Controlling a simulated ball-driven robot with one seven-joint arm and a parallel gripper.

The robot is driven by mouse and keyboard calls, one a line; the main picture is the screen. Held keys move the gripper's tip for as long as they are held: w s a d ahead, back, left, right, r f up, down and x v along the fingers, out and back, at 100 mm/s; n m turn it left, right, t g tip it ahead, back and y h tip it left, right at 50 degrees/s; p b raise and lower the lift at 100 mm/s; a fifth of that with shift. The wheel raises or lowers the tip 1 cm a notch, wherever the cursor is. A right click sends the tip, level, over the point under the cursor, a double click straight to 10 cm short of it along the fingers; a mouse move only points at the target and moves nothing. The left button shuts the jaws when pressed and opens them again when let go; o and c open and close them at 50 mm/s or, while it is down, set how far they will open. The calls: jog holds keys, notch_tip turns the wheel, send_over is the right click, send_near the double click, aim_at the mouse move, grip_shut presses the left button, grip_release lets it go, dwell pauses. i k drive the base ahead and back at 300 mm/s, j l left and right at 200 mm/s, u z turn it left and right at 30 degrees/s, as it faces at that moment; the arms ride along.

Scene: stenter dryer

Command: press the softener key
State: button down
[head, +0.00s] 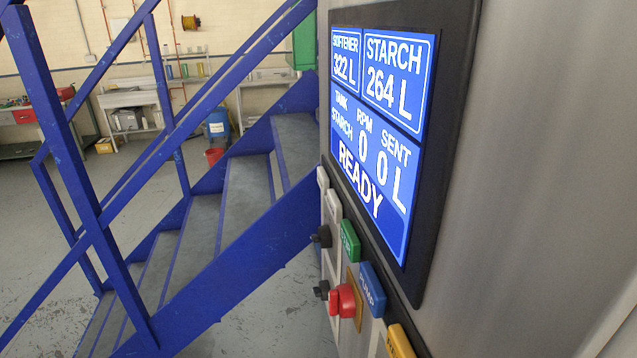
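The control panel is seen at a steep angle. Its blue screen (384,130) reads softener 322 L, starch 264 L, tank starch, RPM 0, sent 0 L and READY. Below it are a green key (349,241), a blue key marked PUMP (372,290) and a yellow key (400,341) cut by the bottom edge. Two pale keys, an upper one (323,180) and a lower one (333,205), sit at the panel's left edge, with no readable label. I cannot tell which key is the softener key. My gripper is not in view.
A red mushroom button (343,302) on a yellow plate and two black knobs, one upper (322,237) and one lower (321,290), stick out from the panel. Blue-railed stairs (205,240) stand close on the left. Open grey floor and workbenches lie beyond.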

aim_at(324, 180)
jog(key=i+j+z, duration=0.15)
jog(key=j, duration=0.3)
jog(key=i+j+z, duration=0.1)
jog(key=j, duration=0.3)
jog(key=i+j+z, duration=0.15)
jog(key=j, duration=0.35)
jog(key=i+j+z, duration=0.1)
jog(key=i+j, duration=0.15)
jog(key=j, duration=0.25)
jog(key=i+j+z, duration=0.15)
jog(key=j, duration=0.3)
jog(key=j+z, duration=0.1)
jog(key=j, duration=0.4)
